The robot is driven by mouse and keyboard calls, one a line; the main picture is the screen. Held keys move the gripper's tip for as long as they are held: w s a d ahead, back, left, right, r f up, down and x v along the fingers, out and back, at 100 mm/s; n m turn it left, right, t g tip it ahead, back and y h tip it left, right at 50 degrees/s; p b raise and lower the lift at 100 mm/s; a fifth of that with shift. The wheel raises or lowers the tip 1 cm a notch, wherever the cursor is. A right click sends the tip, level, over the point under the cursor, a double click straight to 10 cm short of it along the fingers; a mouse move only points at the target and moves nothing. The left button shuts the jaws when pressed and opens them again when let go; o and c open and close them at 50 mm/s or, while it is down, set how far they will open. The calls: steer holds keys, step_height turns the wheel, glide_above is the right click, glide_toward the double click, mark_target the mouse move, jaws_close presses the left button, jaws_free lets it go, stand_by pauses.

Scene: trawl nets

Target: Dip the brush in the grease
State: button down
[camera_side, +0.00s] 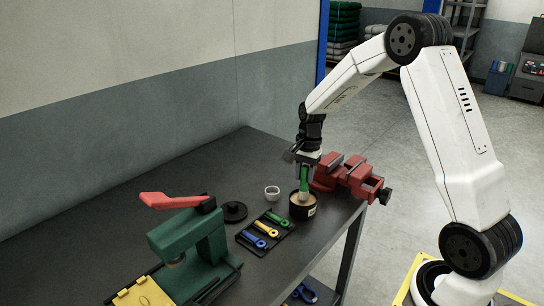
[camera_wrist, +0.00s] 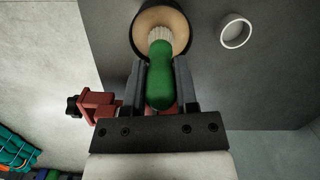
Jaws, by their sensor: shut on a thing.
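My gripper (camera_wrist: 161,85) is shut on the green handle of a brush (camera_wrist: 159,75). The brush hangs bristles down, and its green handle also shows in the side view (camera_side: 304,179). In the wrist view its pale bristles overlap the opening of a dark tin of tan grease (camera_wrist: 160,17). In the side view the tin (camera_side: 302,210) stands on the dark bench, with the bristle end at the grease surface. I cannot tell how deep the bristles reach.
A red vise (camera_side: 345,174) stands close behind the tin. A small white ring or cup (camera_side: 272,192), a black lid (camera_side: 234,211) and a tray (camera_side: 247,243) of coloured tools lie nearby. A green press with a red lever (camera_side: 188,240) stands at front left. The bench's far left is clear.

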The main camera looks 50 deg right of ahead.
mark_target(301, 195)
steer(key=shift+s+f, duration=0.1)
steer(key=shift+f, duration=0.5)
stand_by(1.8)
steer(key=shift+r, duration=0.15)
steer(key=shift+r, duration=3.45)
steer(key=shift+a, duration=0.1)
steer(key=s+a+f+n, duration=0.1)
steer(key=a+f+n, duration=0.2)
steer(key=a+n, duration=0.4)
steer(key=s+a+f+n+g+h, duration=0.1)
steer(key=a+f+n, duration=0.3)
steer(key=a+n, duration=0.4)
steer(key=shift+s+a+f+n, duration=0.2)
steer(key=shift+s+a+n, duration=0.1)
steer(key=shift+n, duration=0.1)
